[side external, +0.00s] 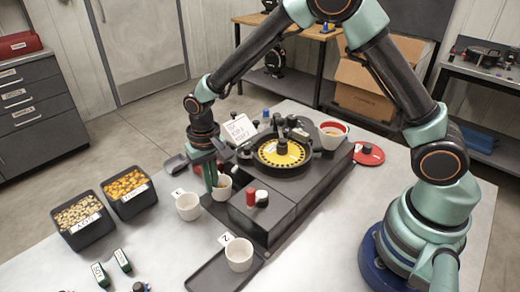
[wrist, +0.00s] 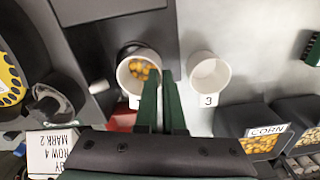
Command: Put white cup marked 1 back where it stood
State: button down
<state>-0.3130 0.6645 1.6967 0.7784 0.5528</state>
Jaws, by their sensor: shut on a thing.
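A white cup (wrist: 122,76) with some yellow corn kernels in it is at my gripper (wrist: 154,82) in the wrist view. The thin green fingers are shut on its near rim. A small white tag shows at its near edge, but its number is hidden by the fingers.
An empty white cup marked 3 (wrist: 209,80) stands close beside the held cup. The cup marked 2 (side external: 239,256) stands on a dark tray (side external: 212,279) in front. Black bins of pale seeds (side external: 78,216) and corn (side external: 126,187) stand left.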

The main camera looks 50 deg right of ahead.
aim_at(214, 197)
jog(key=shift+r, duration=0.15)
jog(key=shift+r, duration=1.25)
jog(key=shift+r, duration=0.15)
jog(key=shift+r, duration=1.35)
jog(key=s+a+n, duration=0.3)
jog(key=s+a, duration=0.5)
jog(key=a, duration=0.2)
jog(key=shift+w+d+f, duration=0.1)
jog(key=shift+d+f, duration=0.05)
jog(key=shift+f, duration=2.95)
jog(key=shift+f, duration=0.45)
